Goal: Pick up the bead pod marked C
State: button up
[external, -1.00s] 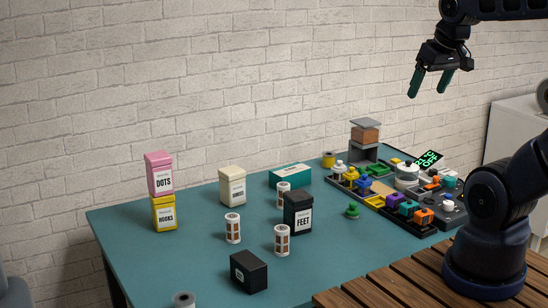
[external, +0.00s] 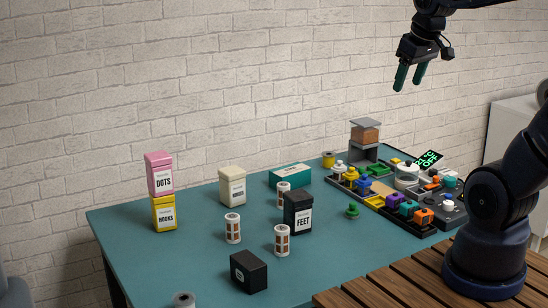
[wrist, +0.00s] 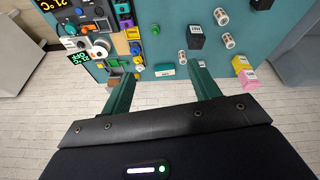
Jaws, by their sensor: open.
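Several white bead pods with brown windows stand upright on the teal table. One pod (external: 233,229) is left of centre, one (external: 282,241) is in front of the black FEET box, and one (external: 283,187) is partly hidden behind that box. The top of a white-and-grey round thing (external: 184,300), perhaps another pod, is cut off at the bottom edge. The letters on the pods are too small to read. In the wrist view, pods show at the top right (wrist: 221,16) and just below (wrist: 229,41). My gripper (external: 408,86) is open and empty, high above the table's far right part.
The black FEET box (external: 298,213), a small black box (external: 249,272), a cream box (external: 232,186) and a teal box (external: 290,176) stand around the pods. A pink DOTS box (external: 159,174) sits on a yellow HOOKS box (external: 164,213). Crowded trays (external: 412,223) fill the right side.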

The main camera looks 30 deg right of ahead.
jog(key=w+a+f+n+g, duration=0.1)
jog(key=w+f+n, duration=0.1)
jog(key=w, duration=0.4)
jog(key=w+a+f+n, duration=0.1)
jog(key=w+n, duration=0.1)
jog(key=w, duration=0.5)
jog(key=n+g, duration=0.3)
jog(key=n, duration=0.6)
send_over(284, 184)
jog(key=d, duration=0.1)
jog(key=f, duration=1.7)
jog(key=s+f, duration=0.1)
jog(key=f, duration=0.8)
jog(key=shift+f, duration=0.3)
jog(key=shift+w+a+f, duration=0.1)
jog(key=shift+w+f, duration=0.1)
jog(key=shift+f, duration=0.3)
notch_tip(284, 184, down, 5)
jog(key=shift+f, duration=0.2)
jog(key=shift+w+a+f, duration=0.1)
jog(key=shift+a+f, duration=0.05)
jog(key=shift+f, duration=0.7)
jog(key=shift+w+a+f, duration=0.1)
jog(key=shift+a+f, duration=0.1)
jog(key=shift+f, duration=0.65)
jog(key=shift+w+a+f, duration=0.1)
jog(key=shift+a+f, duration=0.05)
jog(key=shift+f, duration=0.7)
jog(key=shift+c, duration=0.2)
